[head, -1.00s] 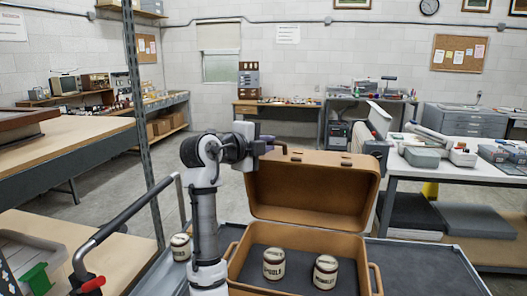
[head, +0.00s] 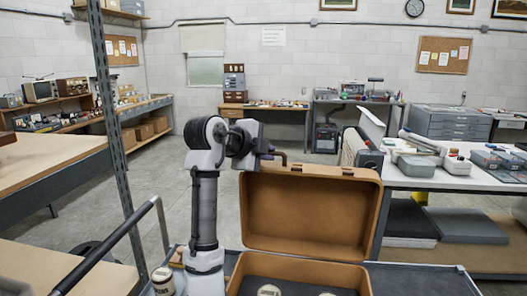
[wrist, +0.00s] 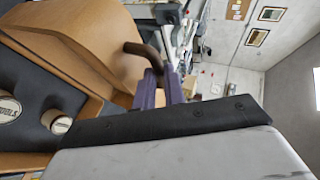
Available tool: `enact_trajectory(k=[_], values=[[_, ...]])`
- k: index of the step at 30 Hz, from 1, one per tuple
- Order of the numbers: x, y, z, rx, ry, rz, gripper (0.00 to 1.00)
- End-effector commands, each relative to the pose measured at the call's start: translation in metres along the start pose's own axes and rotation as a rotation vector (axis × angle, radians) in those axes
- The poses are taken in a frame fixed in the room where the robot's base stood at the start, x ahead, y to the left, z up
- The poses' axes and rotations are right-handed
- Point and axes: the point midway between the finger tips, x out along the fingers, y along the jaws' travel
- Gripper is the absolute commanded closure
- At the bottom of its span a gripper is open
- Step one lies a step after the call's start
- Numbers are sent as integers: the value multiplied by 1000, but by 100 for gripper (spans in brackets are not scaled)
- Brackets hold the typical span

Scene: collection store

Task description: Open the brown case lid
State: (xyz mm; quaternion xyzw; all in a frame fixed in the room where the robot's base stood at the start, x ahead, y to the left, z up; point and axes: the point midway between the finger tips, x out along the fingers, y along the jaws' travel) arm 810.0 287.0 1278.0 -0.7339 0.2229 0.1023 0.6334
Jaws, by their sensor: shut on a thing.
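The brown case (head: 298,265) stands open on a dark grey surface, cut off by the lower edge of the head view. Its lid (head: 312,212) stands raised at the back with its inside facing me. My gripper (head: 274,156) is at the lid's upper left edge, shut on the lid's handle. In the wrist view my purple fingers (wrist: 161,88) close around the dark brown handle (wrist: 143,52), beside the tan lid (wrist: 85,38). Labelled white jars (head: 269,291) (wrist: 60,124) sit in the case's dark interior.
Another labelled jar (head: 163,282) stands left of the case, beside my arm. A white table (head: 440,178) with grey boxes and tools is close on the right. A metal shelf post (head: 108,110) and wooden benches are on the left. Open floor lies behind the case.

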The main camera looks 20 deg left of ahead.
Motion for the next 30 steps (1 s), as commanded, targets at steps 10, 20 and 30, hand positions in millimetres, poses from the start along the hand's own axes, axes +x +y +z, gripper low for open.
enact_trajectory(k=[10, 20, 30], values=[[-2, -4, -2, 1, 0, -7, 100], [-1, -2, -2, 1, 0, -3, 67], [-10, 0, -1, 1, -1, -1, 67]])
